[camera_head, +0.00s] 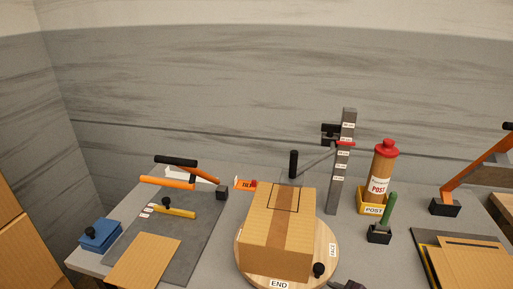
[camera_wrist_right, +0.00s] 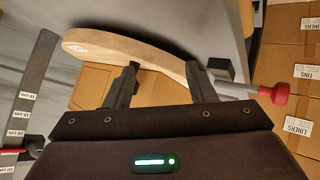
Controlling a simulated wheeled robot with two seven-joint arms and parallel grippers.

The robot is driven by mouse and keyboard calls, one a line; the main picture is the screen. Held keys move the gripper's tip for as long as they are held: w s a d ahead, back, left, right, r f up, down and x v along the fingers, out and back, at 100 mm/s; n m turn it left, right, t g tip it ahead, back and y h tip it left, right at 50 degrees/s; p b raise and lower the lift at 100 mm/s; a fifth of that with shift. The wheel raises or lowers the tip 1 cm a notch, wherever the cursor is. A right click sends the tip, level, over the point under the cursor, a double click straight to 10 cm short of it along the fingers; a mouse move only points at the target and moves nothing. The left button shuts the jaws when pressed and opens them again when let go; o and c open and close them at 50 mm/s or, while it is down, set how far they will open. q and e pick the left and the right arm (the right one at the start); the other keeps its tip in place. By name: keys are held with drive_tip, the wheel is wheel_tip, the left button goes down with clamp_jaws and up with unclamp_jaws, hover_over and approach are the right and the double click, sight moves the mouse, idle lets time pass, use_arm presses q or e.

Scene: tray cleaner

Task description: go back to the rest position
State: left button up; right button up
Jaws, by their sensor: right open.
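My right gripper (camera_wrist_right: 165,75) shows in the right wrist view, its two dark fingers apart with nothing held between them. Beyond the fingers are a pale curved wooden piece (camera_wrist_right: 120,45) and a tan cardboard-coloured surface (camera_wrist_right: 90,85); I cannot tell how far off they are. In the head view a dark piece (camera_head: 347,285) shows at the bottom edge, and I cannot tell what it is. My left gripper is not in the head view. A taped cardboard box (camera_head: 262,235) sits on a round wooden turntable (camera_head: 328,245) labelled END and FACE.
A grey post (camera_head: 341,165) with labels stands behind the box. A red-capped POST tube (camera_head: 382,170) and a green-handled tool (camera_head: 388,215) stand right. A grey mat (camera_head: 200,235) lies left, beside a blue block (camera_head: 100,235). Labelled boxes (camera_wrist_right: 290,75) show in the wrist view.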

drive_tip(key=s+d+r+m+g+h, duration=0.1)
drive_tip(key=s+r+m+g+h, duration=0.15)
drive_tip(key=s+m, duration=0.4)
drive_tip(key=s+d+r+m+g+h, duration=0.1)
drive_tip(key=s+m+g+h, duration=0.15)
drive_tip(key=s, duration=0.65)
wheel_tip(320, 180, down, 37)
drive_tip(key=s+g+b, duration=0.2)
drive_tip(key=b, duration=0.4)
drive_tip(key=s+d+f+g+b, duration=0.1)
drive_tip(key=s+d+f+b, duration=0.2)
drive_tip(key=s+f, duration=1.6)
wheel_tip(320, 180, down, 2)
drive_tip(key=shift+s+f+b, duration=0.1)
drive_tip(key=shift+s+b, duration=0.1)
drive_tip(key=shift+b, duration=0.3)
